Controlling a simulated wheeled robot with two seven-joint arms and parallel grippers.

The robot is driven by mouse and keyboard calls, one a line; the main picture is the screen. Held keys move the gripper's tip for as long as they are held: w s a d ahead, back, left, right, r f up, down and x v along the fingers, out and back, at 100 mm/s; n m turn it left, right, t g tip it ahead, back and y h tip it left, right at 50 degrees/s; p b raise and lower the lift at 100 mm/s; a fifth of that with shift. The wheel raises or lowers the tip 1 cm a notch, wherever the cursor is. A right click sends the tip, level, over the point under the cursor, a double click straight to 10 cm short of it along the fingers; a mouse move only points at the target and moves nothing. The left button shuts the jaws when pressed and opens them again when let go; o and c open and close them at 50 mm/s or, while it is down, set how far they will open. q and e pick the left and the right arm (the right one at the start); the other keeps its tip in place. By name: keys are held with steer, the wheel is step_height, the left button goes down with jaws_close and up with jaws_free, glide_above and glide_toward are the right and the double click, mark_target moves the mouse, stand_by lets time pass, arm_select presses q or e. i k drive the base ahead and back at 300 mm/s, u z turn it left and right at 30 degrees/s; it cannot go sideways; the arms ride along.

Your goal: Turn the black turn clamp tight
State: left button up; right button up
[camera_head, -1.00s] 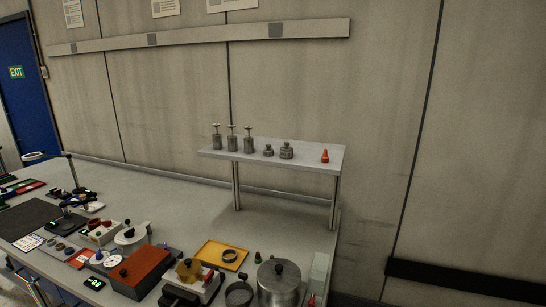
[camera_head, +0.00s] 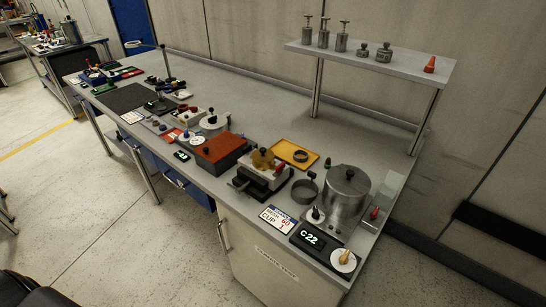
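I cannot tell for sure which part is the black turn clamp. Small black knobs show on several devices at the near right end of the bench. One black knob (camera_head: 349,174) tops the lid of the steel pot (camera_head: 346,197). Another stands on the brass-coloured piece (camera_head: 263,160) of the grey and black device (camera_head: 262,178). A small black knob (camera_head: 316,213) sits on a white disc in front of the pot. Neither of my grippers is in view.
The bench (camera_head: 262,110) has clear room behind the devices. A raised shelf (camera_head: 400,67) holds metal weights and an orange cone.

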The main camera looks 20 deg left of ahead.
mark_target(247, 149)
steer(key=u, duration=2.4)
steer(key=i, duration=0.75)
steer(key=z, duration=2.3)
